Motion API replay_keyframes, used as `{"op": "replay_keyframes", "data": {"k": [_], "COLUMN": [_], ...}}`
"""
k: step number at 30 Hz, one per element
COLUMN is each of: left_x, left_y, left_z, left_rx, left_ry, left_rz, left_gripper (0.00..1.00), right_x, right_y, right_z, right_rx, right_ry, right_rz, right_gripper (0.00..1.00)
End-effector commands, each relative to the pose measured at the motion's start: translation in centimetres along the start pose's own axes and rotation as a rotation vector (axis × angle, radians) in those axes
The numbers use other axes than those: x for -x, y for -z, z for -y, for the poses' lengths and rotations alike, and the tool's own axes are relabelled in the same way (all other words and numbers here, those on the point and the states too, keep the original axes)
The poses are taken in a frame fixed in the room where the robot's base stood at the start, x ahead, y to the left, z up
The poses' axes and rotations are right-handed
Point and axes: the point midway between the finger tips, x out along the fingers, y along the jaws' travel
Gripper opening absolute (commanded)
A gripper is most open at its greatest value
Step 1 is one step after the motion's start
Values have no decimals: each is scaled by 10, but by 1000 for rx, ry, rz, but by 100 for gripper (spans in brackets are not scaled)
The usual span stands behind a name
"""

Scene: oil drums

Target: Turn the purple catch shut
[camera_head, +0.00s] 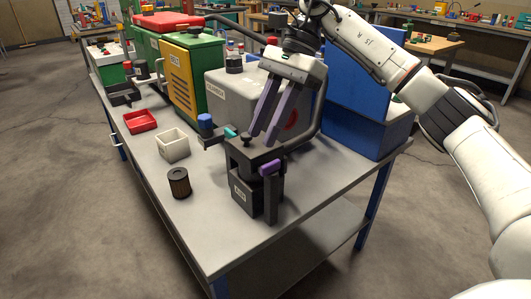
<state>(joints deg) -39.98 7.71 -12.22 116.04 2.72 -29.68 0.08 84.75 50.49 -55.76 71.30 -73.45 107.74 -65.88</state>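The purple catch (271,168) is a small purple bar on the front right of a dark grey fixture (243,194) with a white label, near the front of the bench. My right gripper (262,138) comes down from above, with its two long purplish-grey fingers pointing down just over the fixture. A gap shows between the fingers, with nothing seen in it. The fingertips are above the catch and a little left of it, apparently apart from it. My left gripper is not in view.
On the grey bench (232,247) stand a dark ribbed cylinder (179,183), a cream bin (173,145), a red tray (141,121) and a blue-capped part (205,122). A grey tank (230,95) and a blue box (365,130) stand behind. The front left of the bench is clear.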

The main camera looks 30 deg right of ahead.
Motion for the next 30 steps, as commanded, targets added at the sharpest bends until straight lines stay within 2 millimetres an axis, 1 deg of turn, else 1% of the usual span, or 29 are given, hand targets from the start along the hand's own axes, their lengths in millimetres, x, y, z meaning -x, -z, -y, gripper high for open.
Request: {"op": "replay_keyframes", "data": {"k": [1,3,5,7,11,18,21,25,30], "left_x": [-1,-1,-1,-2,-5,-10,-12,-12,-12], "left_y": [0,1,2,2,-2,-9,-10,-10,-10], "left_z": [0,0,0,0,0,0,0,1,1], "left_rx": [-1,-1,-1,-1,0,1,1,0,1], "left_ry": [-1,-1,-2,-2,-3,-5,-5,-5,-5], "left_rz": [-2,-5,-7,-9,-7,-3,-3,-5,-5], "left_gripper": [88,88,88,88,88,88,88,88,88], "right_x": [18,34,42,42,25,-20,-35,-49,-55], "right_y": [11,23,28,32,36,40,42,43,44], "right_z": [-5,-12,-16,-18,-19,-19,-19,-18,-18], "right_rx": [2,3,4,3,4,4,4,4,4], "right_ry": [8,5,2,-1,-5,-4,-3,-2,-1], "right_rz": [-46,-93,-116,-129,-131,-129,-128,-128,-126], "right_gripper": [28,28,28,28,28,28,28,28,28]}}
